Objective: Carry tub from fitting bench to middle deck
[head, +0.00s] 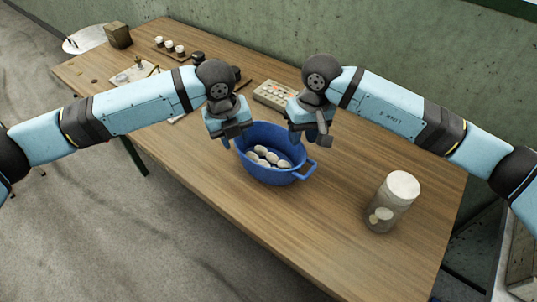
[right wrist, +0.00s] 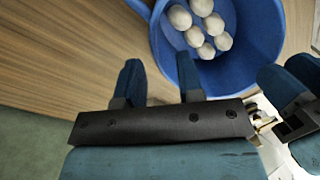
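The blue tub (head: 286,177) stands upright on the wooden fitting bench (head: 345,262), with several pale oval pieces (head: 266,158) inside. One loop handle (head: 305,171) juts from its front right side. My right gripper (head: 318,138) is above the tub's right rim. In the right wrist view its two fingers (right wrist: 158,82) are apart with nothing between them, and the tub (right wrist: 235,62) lies just past them. My left gripper (head: 234,140) is at the tub's left rim; whether its fingers are closed on anything is unclear. The middle deck cannot be made out.
A lidded jar (head: 392,204) with pale pieces stands right of the tub. A pale tray with small items (head: 273,96) lies behind it. Small cups (head: 169,45) and a brown box (head: 118,36) stand at the far left end. The bench front is clear.

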